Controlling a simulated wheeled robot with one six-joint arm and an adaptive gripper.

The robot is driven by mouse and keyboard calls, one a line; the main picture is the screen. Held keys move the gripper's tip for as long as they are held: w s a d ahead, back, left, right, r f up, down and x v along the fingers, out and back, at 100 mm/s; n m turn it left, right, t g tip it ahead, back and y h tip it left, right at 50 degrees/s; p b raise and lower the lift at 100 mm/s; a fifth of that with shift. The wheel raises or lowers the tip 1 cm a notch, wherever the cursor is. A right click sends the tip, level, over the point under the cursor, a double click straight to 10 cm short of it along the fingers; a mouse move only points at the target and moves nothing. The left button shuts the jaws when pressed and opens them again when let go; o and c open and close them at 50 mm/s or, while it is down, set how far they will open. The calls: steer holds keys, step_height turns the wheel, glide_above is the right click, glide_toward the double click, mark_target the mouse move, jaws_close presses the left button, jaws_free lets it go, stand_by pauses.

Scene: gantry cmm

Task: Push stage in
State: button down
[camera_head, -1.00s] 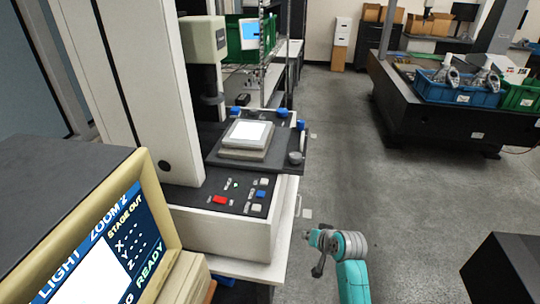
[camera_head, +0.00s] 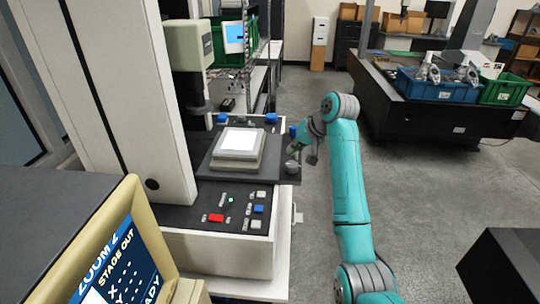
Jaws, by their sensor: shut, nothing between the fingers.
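The stage is a dark flat plate (camera_head: 282,172) on the measuring machine (camera_head: 225,250), overhanging the machine's right side. A pale square block with a bright white top (camera_head: 240,140) sits on it. A grey round knob (camera_head: 292,168) is at the stage's front right corner. The screen (camera_head: 120,262) at lower left reads "STAGE OUT". My gripper (camera_head: 294,150) is shut and empty, beside the stage's right edge just above the knob. It is small in view, and I cannot tell whether it touches the stage.
The machine's column and optical head (camera_head: 188,45) stand over the stage's left side. A control panel with a red button (camera_head: 215,218) is in front. Blue knobs (camera_head: 271,118) stand behind the stage. A black table (camera_head: 420,110) with bins is at far right. The floor between is clear.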

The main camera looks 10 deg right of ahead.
mark_target(228, 156)
steer(key=x, duration=1)
steer(key=shift+s+a, duration=0.1)
steer(key=shift+w+a+r, duration=0.1)
steer(key=shift+w+a, duration=0.1)
steer(key=shift+a, duration=0.4)
steer(key=shift+w+a, duration=0.2)
steer(key=shift+a, duration=0.35)
steer(key=shift+w+a, duration=0.25)
steer(key=shift+a, duration=0.4)
steer(key=w+a, duration=0.1)
steer(key=a, duration=0.3)
steer(key=w+a, duration=0.1)
steer(key=a, duration=0.4)
steer(key=w+a, duration=0.2)
steer(key=a, duration=0.2)
steer(key=shift+w+a, duration=0.15)
steer(key=shift+a, duration=0.15)
steer(key=shift+d, duration=0.15)
